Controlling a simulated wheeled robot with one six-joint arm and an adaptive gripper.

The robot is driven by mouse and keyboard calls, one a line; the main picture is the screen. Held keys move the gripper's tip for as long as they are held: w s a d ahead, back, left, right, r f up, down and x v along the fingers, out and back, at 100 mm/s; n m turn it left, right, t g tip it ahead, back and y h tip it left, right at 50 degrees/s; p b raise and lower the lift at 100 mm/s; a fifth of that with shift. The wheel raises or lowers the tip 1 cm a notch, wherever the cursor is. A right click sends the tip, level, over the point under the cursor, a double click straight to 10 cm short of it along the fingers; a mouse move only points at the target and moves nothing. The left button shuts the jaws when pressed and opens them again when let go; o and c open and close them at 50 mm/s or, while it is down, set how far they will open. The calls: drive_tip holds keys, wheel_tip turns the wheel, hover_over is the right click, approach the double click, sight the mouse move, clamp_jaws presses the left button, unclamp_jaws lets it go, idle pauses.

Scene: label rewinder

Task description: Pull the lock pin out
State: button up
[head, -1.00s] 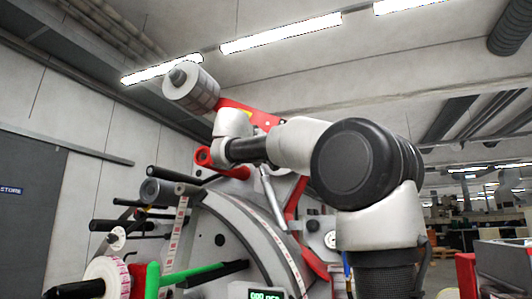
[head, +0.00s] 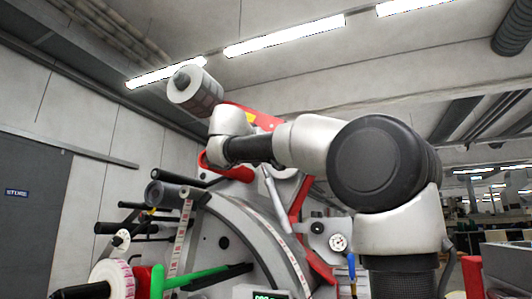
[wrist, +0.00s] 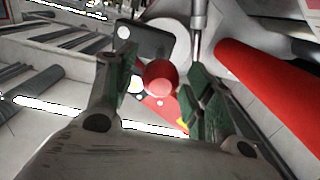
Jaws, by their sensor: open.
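In the wrist view a round red knob (wrist: 161,78), which looks like the head of the lock pin, is between the fingertips of my gripper (wrist: 160,92). The fingers have green inner pads and stand apart, with visible gaps on both sides of the knob. In the head view my wrist is up at the red arm (head: 245,116) of the rewinder; my fingers and the knob are hidden there.
In the wrist view a dark block (wrist: 145,40) lies behind the knob, and a thick red bar (wrist: 270,95) runs along the right. In the head view a grey roller (head: 195,90) is beside my wrist. A gauge (head: 338,243) and green bar (head: 198,276) are lower down.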

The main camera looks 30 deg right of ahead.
drive_tip(key=v, duration=1.1)
drive_tip(key=shift+s+a, duration=0.25)
drive_tip(key=shift+a, duration=0.05)
